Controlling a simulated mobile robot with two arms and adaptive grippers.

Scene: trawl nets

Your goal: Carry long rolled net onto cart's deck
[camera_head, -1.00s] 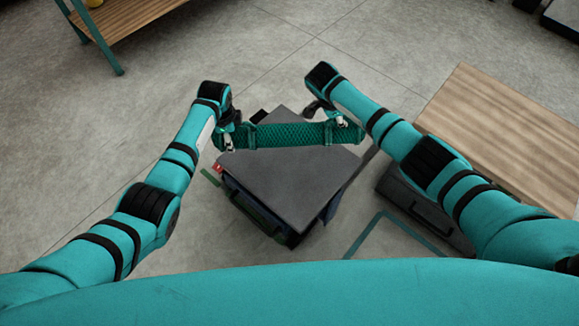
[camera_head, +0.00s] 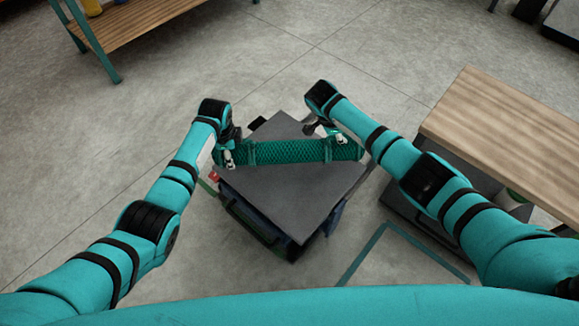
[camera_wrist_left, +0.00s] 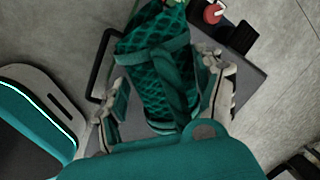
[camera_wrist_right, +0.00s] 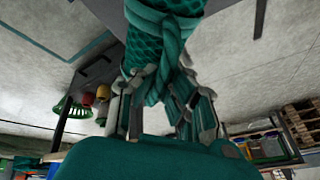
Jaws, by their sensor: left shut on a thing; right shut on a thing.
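The long rolled net (camera_head: 290,152) is a green mesh roll with tied bands, lying crosswise over the far half of the cart's dark grey deck (camera_head: 275,200) in the head view. Whether it touches the deck or hangs just above it, I cannot tell. My left gripper (camera_head: 229,156) is shut on the roll near its left end. My right gripper (camera_head: 338,140) is shut on it near its right end. In the left wrist view the fingers (camera_wrist_left: 168,98) flank the banded roll (camera_wrist_left: 155,55). In the right wrist view the fingers (camera_wrist_right: 163,108) close around a rope band on the roll.
A wood-topped bench (camera_head: 510,140) stands close to the right of the cart, beside my right arm. A wooden shelf with green legs (camera_head: 130,25) is at the far left. A green line (camera_head: 375,245) marks the floor. Floor left of and beyond the cart is open.

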